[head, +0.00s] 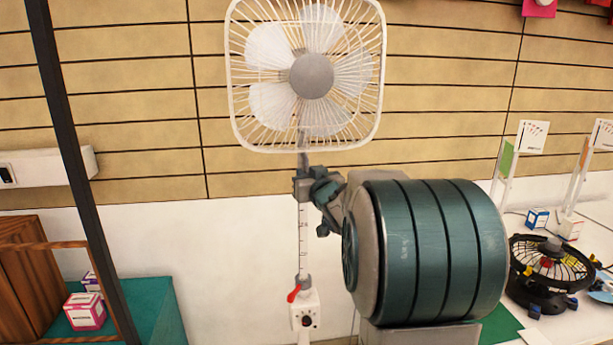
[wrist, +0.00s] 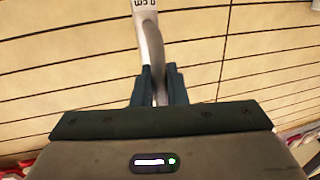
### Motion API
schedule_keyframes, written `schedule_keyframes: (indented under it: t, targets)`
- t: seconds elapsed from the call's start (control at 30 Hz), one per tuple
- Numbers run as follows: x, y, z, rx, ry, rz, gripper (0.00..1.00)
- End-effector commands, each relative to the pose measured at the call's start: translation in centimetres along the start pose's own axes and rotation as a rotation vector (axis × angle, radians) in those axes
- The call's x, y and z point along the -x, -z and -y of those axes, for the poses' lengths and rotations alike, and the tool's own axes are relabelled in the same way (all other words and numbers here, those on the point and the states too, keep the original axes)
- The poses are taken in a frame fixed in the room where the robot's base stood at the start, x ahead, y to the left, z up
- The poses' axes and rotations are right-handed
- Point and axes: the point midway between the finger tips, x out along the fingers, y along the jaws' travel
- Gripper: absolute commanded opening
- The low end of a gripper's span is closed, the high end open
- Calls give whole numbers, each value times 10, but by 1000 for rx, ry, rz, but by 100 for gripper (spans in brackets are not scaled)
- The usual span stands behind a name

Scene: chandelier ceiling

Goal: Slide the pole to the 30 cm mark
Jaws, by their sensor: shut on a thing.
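A white square-caged fan (head: 312,75) stands upright on a thin pole (head: 303,235) with dark scale marks. The pole's foot enters a white base (head: 306,322) with a dark knob and a red lever (head: 294,293). My gripper (head: 306,184) is shut on the pole below the fan cage. In the wrist view, the gripper's dark fingers (wrist: 158,88) flank the grey pole section (wrist: 156,50). Part of an upside-down cm label (wrist: 146,4) shows at the top edge, cut off and too small to read surely. My forearm hides the area right of the pole.
A black round fan (head: 548,265) lies on the white table at right, near small boxes (head: 537,218) and white card stands (head: 532,135). A dark post (head: 75,165), a pink box (head: 84,312) and a wooden cabinet (head: 30,285) are at left. A slatted wall (head: 430,110) stands behind.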

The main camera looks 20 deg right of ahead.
Motion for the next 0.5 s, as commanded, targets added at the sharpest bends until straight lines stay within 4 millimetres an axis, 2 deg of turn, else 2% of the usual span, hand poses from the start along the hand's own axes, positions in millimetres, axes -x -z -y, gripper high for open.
schedule_keyframes:
  t: [0.03, 0.17, 0.2, 0.23, 0.5]
  targets:
    - [0, 9, 0, 2, 1, -18, 0]
    - [0, 10, 0, 2, 1, -20, 0]
    - [0, 10, 0, 2, 1, -21, 24]
    - [0, 10, 0, 3, 1, -20, 30]
    - [0, 6, 0, 2, 0, -12, 30]
